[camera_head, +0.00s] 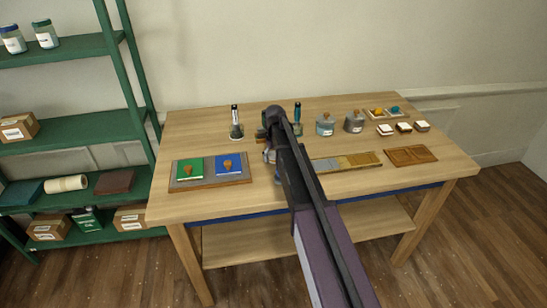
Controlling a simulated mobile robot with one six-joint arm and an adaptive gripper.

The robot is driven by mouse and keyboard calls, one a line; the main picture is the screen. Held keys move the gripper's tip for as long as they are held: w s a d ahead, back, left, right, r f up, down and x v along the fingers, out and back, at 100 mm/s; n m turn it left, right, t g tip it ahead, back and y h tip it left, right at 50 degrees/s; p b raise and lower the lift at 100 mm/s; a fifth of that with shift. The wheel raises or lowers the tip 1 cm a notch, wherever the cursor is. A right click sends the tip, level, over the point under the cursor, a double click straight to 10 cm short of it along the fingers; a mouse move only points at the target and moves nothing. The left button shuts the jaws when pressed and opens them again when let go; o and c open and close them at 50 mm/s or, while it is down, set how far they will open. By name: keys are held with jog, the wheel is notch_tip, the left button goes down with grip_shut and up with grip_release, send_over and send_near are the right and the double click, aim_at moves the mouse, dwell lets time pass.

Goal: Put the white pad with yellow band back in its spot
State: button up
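Three small white-topped pads stand in a row at the right of the table: a left one (385,129), a middle one (404,127) and a right one (422,126). They have darker lower edges. They are too small for me to tell which has a yellow band. A brown wooden board (411,154) lies in front of them and looks empty; I cannot tell if it holds the pad's spot. My gripper (269,154) is over the middle of the table, left of the pads. My own arm mostly hides it, and I see nothing held.
A grey tray (211,182) with green and blue knobbed blocks lies left on the wooden table (290,203). A grey-and-tan strip (347,162) lies right of my arm. Glass jars (325,125) and bottles stand behind. A green shelf (75,145) is at left.

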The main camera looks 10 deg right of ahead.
jog(key=shift+r, duration=0.1)
dwell(0.4)
notch_tip(320, 180, up, 12)
jog(key=p, duration=1.2)
jog(key=shift+r, duration=0.1)
dwell(0.7)
jog(key=s+m, duration=0.2)
jog(key=s, duration=2.7)
jog(key=shift+a+m, duration=0.2)
jog(key=shift+m, duration=0.1)
